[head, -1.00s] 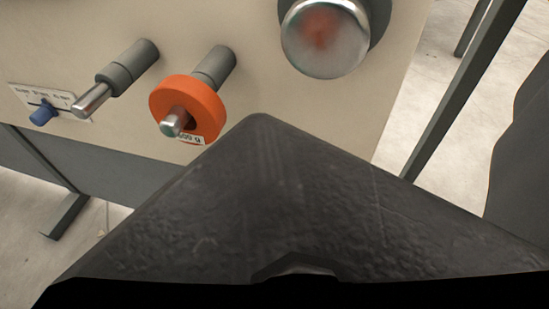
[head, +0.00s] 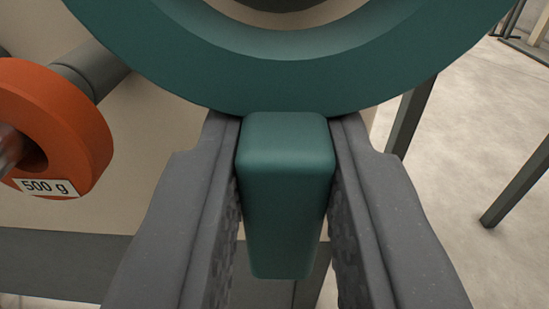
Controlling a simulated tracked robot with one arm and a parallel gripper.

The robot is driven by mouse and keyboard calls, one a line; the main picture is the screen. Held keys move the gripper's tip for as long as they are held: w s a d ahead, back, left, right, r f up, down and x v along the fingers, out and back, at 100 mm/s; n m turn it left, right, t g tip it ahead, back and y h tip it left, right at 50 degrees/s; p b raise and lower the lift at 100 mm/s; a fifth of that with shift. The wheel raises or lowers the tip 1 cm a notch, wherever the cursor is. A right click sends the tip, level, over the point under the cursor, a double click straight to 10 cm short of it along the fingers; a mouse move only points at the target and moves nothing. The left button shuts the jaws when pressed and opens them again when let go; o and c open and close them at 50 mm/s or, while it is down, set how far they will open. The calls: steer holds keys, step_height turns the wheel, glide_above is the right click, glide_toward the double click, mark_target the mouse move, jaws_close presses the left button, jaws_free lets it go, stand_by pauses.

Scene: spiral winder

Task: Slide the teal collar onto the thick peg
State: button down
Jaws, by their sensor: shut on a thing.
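The teal collar (head: 290,88) is a large ring at the top of the head view, with its upper part out of frame. A block-shaped teal tab hangs from its lower edge. My gripper (head: 286,150) is shut on this tab, one grey finger on each side. Through the ring's opening I see beige panel and a small dark grey patch at the very top edge. I cannot tell whether that patch is the thick peg. The peg is otherwise hidden or out of frame, so I cannot tell how the ring lies to it.
An orange collar (head: 62,120) labelled 500 g sits around a thinner peg with a grey base (head: 90,68) at the left, close to the teal ring. The beige panel (head: 140,160) stands behind. A dark frame leg (head: 410,115) and open concrete floor (head: 475,120) lie to the right.

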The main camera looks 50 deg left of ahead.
mark_target(281, 81)
steer(key=shift+b+x, duration=0.65)
steer(key=shift+x, duration=2.4)
steer(key=shift+w+a+p, duration=0.1)
steer(key=shift+a+p, duration=0.1)
steer(key=shift+p, duration=0.1)
steer(key=c, duration=0.7)
jaws_free()
steer(key=shift+f, duration=0.1)
steer(key=shift+p+v, duration=0.45)
steer(key=shift+v, duration=3.5)
